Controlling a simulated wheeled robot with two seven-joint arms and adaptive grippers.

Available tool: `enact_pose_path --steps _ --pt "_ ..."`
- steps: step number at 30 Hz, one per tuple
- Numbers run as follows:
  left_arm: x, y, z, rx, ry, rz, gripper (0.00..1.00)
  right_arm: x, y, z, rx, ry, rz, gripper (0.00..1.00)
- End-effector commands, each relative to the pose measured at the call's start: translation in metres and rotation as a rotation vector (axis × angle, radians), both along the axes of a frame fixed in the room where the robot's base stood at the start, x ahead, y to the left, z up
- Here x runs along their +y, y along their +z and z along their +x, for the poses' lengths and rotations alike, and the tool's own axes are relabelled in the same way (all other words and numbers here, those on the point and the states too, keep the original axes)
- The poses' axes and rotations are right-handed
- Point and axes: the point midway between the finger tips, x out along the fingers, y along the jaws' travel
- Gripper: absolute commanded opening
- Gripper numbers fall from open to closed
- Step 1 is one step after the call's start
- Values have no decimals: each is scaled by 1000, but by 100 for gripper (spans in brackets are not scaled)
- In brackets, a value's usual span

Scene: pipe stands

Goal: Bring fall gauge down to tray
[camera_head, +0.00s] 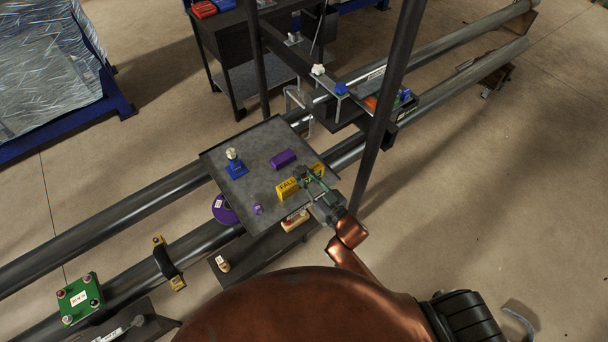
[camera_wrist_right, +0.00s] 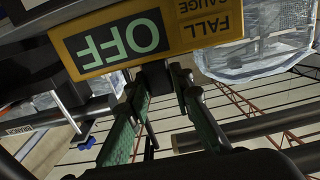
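The yellow fall gauge (camera_head: 287,189) shows at the front right of a dark square plate (camera_head: 222,151) in the head view. In the right wrist view the gauge (camera_wrist_right: 205,22) is large and upside down, with a green display reading OFF. My right gripper (camera_head: 312,178) covers its middle in the head view. In the wrist view my right fingers (camera_wrist_right: 160,78) close on a black block under the gauge. Whether the gauge touches the plate is unclear. A lower dark tray (camera_head: 245,262) lies below the plate's front edge. My left gripper is out of view.
On the plate stand a blue fitting (camera_head: 236,168), a purple block (camera_head: 283,159) and a small purple piece (camera_head: 257,209). Dark posts (camera_head: 392,95) rise beside the plate. Long grey pipes (camera_head: 110,220) pass beneath it.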

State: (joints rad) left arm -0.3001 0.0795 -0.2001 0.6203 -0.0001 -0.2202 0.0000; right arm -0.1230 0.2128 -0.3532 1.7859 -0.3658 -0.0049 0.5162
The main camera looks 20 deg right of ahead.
Motion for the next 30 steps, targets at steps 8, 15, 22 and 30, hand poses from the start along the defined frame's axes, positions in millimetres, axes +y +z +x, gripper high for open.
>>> enact_pose_path --steps 8,15,22,30 --pt "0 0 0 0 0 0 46 0 0 0 0 0 0 40" --pt "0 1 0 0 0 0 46 0 -1 0 3 -1 -1 40" --pt "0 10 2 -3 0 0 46 -6 1 -17 4 -1 0 40" --pt "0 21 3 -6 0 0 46 -15 1 -41 3 -1 -1 40"
